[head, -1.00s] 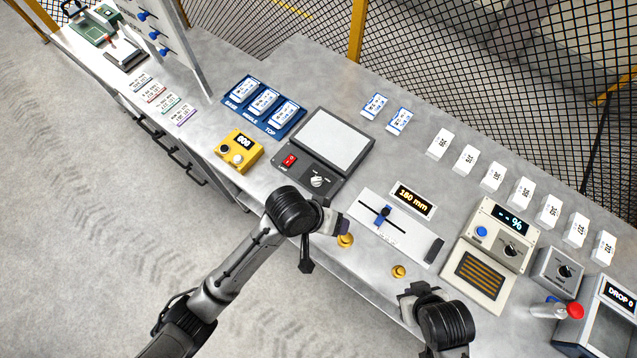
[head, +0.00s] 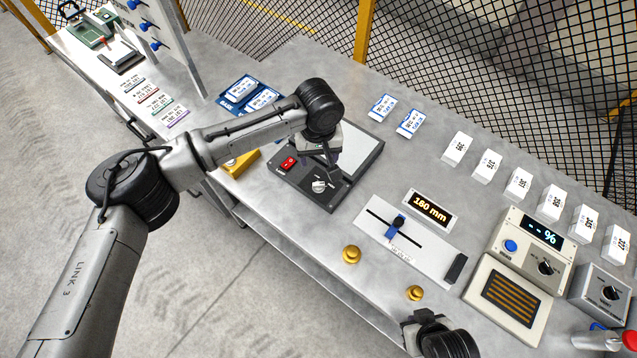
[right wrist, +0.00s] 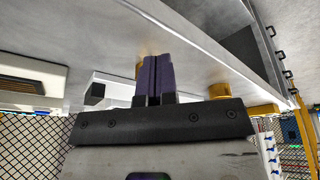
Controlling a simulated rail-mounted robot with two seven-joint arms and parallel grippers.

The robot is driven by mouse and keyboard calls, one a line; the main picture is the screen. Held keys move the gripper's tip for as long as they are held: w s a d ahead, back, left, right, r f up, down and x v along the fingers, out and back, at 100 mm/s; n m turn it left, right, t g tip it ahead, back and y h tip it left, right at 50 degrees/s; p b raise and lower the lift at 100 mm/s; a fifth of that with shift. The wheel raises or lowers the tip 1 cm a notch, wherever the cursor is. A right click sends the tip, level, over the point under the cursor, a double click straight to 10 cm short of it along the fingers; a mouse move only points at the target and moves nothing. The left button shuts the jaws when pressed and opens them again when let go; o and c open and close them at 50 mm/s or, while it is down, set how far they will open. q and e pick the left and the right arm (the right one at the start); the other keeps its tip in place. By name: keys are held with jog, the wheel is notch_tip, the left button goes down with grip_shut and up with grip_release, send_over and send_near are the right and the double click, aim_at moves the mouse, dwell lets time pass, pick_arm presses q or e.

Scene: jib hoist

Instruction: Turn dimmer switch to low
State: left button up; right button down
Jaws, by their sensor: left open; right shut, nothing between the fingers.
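A dark panel (head: 350,188) with a pale lit-looking plate (head: 363,153) carries a red rocker switch (head: 288,163) and a white rotary knob (head: 318,186). This knob looks like the dimmer; its setting is too small to read. My left gripper (head: 332,172) is over the panel, open, pointing down just above and beside the knob; I cannot tell whether it touches. My left arm hides part of the plate. My right gripper is low at the bench's front edge, its wrist partly in the head view. The right wrist view shows its purple fingers (right wrist: 154,78) shut and empty.
A yellow box (head: 243,164) sits left of the panel, partly behind my arm. White labelled blocks line the back.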

aim_at(318, 184)
pick_arm(q)
notch_tip(318, 184, down, 12)
jog(key=shift+b, duration=0.3)
pick_arm(e)
jog(key=shift+f, duration=0.35)
pick_arm(q)
jog(key=shift+f, duration=0.65)
jog(key=shift+c, duration=0.3)
